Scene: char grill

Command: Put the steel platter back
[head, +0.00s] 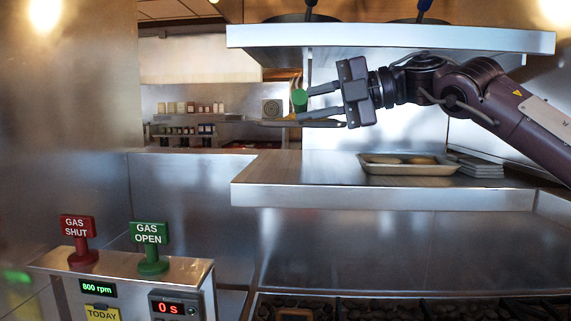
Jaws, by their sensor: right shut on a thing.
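My left gripper is not in view.
A steel tray (371,169) with brown patties and a stack of grey plates (482,170) sit on the lower shelf (262,187). The upper shelf (390,40) is above. Gas shut (77,229) and gas open (150,235) signs stand front left. The lower shelf's left part is clear.

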